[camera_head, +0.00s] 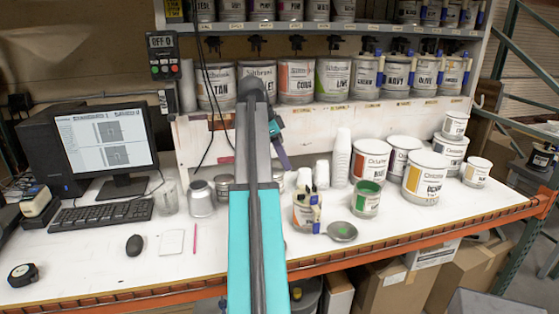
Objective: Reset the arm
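My arm, turquoise and grey, rises from the bottom middle of the head view to a dark rounded joint in front of the rack's can row. A small teal and dark part with a purple strip (281,154) shows just right of the arm, above the back of the table. It may belong to my wrist or gripper, but the arm hides most of it. I cannot make out fingertips or anything held. The white worktable (345,255) lies below it.
Labelled paint cans (334,80) line the rack behind. Cans (426,178), stacked white cups (341,158), an open green-paint can (366,198) and a small dish (342,231) stand right of my arm. A monitor (103,142), keyboard (101,214) and metal jar (202,199) are left.

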